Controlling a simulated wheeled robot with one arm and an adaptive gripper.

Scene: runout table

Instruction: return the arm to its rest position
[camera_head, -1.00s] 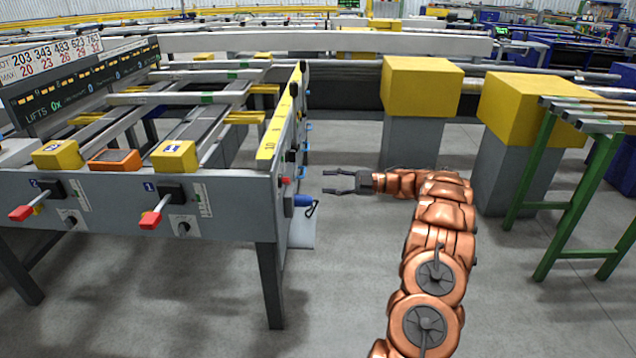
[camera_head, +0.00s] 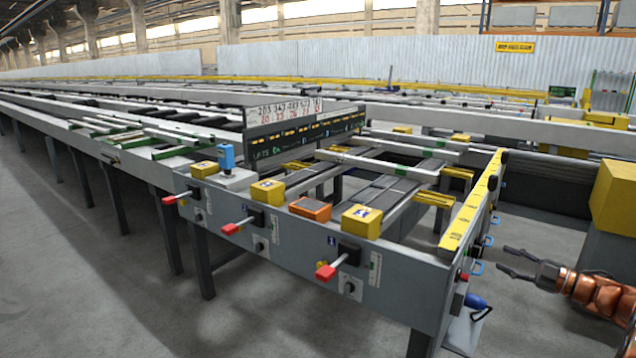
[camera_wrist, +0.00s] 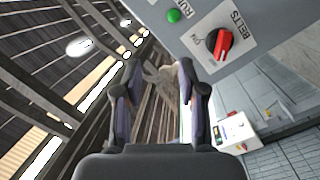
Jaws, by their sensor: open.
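My gripper (camera_head: 502,259) is at the right edge of the head view, its two dark fingers apart and pointing left. It is empty, just right of the end of the runout table (camera_head: 300,240). Only the end of my copper-coloured arm shows; the rest is cut off by the frame. In the wrist view, the open fingers of my gripper (camera_wrist: 160,80) stand on either side of a clear gap. Beyond them is a grey panel with a red BELTS knob (camera_wrist: 219,43) and a green button (camera_wrist: 173,15).
A yellow block (camera_head: 615,198) stands behind my arm. Red-tipped levers (camera_head: 326,271) jut from the table front. A white control box (camera_wrist: 230,133) shows in the wrist view. Front-left floor is clear.

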